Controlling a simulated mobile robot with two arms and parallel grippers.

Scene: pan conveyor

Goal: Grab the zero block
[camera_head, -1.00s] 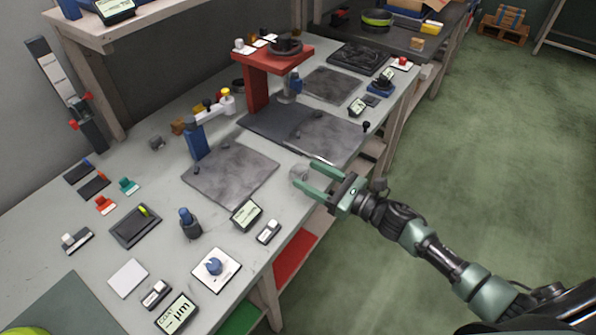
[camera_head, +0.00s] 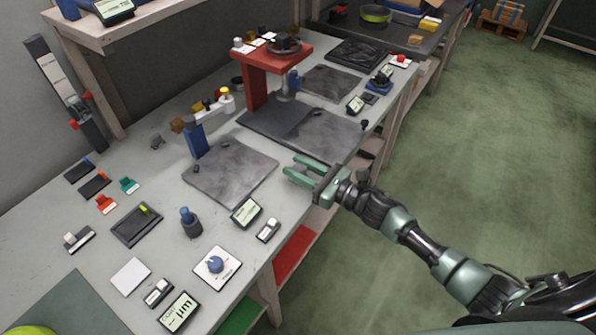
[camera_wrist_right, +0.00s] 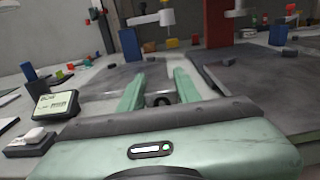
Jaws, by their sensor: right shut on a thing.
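My right gripper (camera_head: 293,166) is at the front edge of the workbench, between the two grey plates. Its green fingers are closed in on a small thing, which I take to be the zero block; the fingers mostly hide it. In the right wrist view, the fingers (camera_wrist_right: 158,84) reach forward, and a small dark, round shape (camera_wrist_right: 162,99) shows low between them. I cannot make out the block's full outline. My left gripper is not in view.
A grey plate (camera_head: 228,178) with a blue post (camera_head: 196,142) lies left of the gripper. A red stand (camera_head: 255,88) rises behind another grey plate (camera_head: 325,134). A small display (camera_head: 247,213) and a blue-topped cylinder (camera_head: 189,222) stand nearer.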

